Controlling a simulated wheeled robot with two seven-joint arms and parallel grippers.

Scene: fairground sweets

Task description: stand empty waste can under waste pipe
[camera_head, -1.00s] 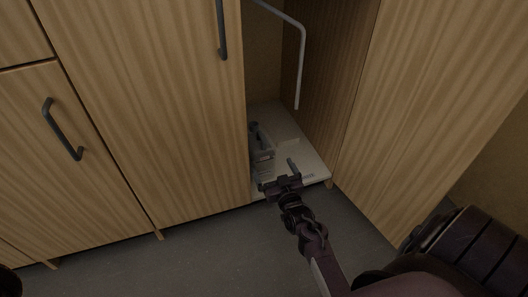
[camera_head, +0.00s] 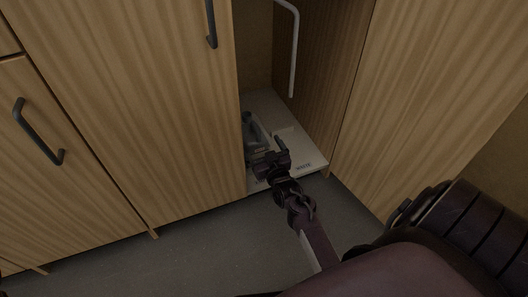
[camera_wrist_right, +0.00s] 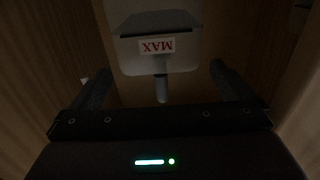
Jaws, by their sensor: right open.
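The open cabinet has a thin white pipe (camera_head: 294,60) hanging down inside it, its lower end above the cabinet floor. A grey container (camera_head: 254,130), apparently the waste can, stands on that floor at the left, partly hidden by the cabinet front and my gripper. My right gripper (camera_head: 270,152) is open at the cabinet opening, close in front of it. In the right wrist view, a pale container with a red MAX label (camera_wrist_right: 157,46), upside down in the picture, is ahead. Its grey stub points between my open fingers (camera_wrist_right: 160,82). My left gripper is not visible.
The pale cabinet floor (camera_head: 308,151) has small lettering near its front edge and is bare at the right. A wooden panel (camera_head: 430,90) bounds the opening on the right. Closed cabinet fronts with dark handles (camera_head: 211,24) stand at the left.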

